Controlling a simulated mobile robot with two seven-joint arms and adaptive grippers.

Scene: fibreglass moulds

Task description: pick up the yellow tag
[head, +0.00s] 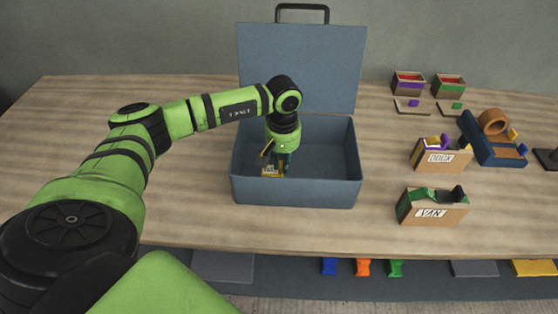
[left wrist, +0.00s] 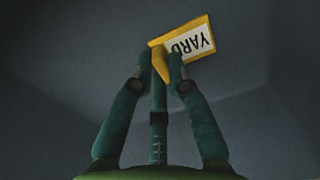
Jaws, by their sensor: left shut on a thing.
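The yellow tag (left wrist: 205,38) has a white face that reads "YARD" in the left wrist view. My left gripper (left wrist: 160,60) is shut on a yellow part of the tag, which sticks out past the fingertips. In the head view, my left gripper (head: 279,165) reaches down inside the open blue-grey case (head: 300,192), and the tag (head: 271,171) shows beside its fingers. I cannot tell whether the tag touches the case floor. My right gripper is in neither view.
The case lid (head: 300,65) stands open at the back. To the right are a box marked "DOCK" (head: 425,161), a box marked "VAN" (head: 440,216), a blue tape holder (head: 482,148) and two small bins (head: 448,90). The wooden table (head: 310,228) is clear in front of the case.

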